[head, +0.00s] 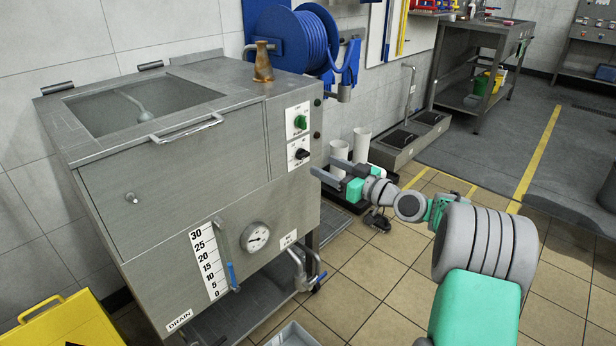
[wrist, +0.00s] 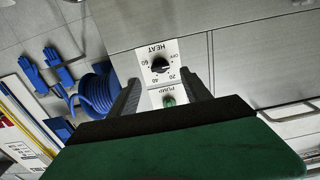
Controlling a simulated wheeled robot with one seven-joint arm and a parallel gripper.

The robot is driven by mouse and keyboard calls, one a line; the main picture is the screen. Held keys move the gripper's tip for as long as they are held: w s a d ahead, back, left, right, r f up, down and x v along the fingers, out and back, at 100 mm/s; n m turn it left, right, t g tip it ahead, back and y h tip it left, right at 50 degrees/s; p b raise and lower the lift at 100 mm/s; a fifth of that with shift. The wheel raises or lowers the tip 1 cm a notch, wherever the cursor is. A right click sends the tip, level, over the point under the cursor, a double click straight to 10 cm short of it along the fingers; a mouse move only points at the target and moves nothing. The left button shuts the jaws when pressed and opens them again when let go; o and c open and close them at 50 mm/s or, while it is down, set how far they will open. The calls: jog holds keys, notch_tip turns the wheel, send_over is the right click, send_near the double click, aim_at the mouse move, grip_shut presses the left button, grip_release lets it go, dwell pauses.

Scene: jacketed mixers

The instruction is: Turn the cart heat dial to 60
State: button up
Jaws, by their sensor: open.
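The heat dial (head: 301,154) is a black knob on a white plate on the right-hand face of the steel mixer cart (head: 190,215). In the wrist view the heat dial (wrist: 160,66) appears upside down, with OFF, 20, 40 and 60 around it. I cannot tell surely which mark its pointer is on. The green pump knob (head: 300,121) sits above it and also shows in the wrist view (wrist: 169,100). My gripper (head: 323,167) is open and empty, just right of the panel. In the wrist view its fingers (wrist: 164,80) stand apart either side of the dial plate, not touching the dial.
A blue hose reel (head: 300,42) is mounted behind the cart. A brown spout (head: 262,62) stands on the cart's top. A gauge (head: 255,237) and a drain valve (head: 305,270) are lower down. A yellow sign (head: 65,322) stands at lower left. Tiled floor (head: 390,275) is open at right.

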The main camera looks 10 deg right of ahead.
aim_at(306, 155)
jog(key=x, duration=0.5)
jog(key=b+x, duration=0.1)
jog(key=x, duration=0.1)
jog(key=shift+w+a+r, duration=0.25)
jog(key=shift+w+r, duration=0.05)
grip_shut()
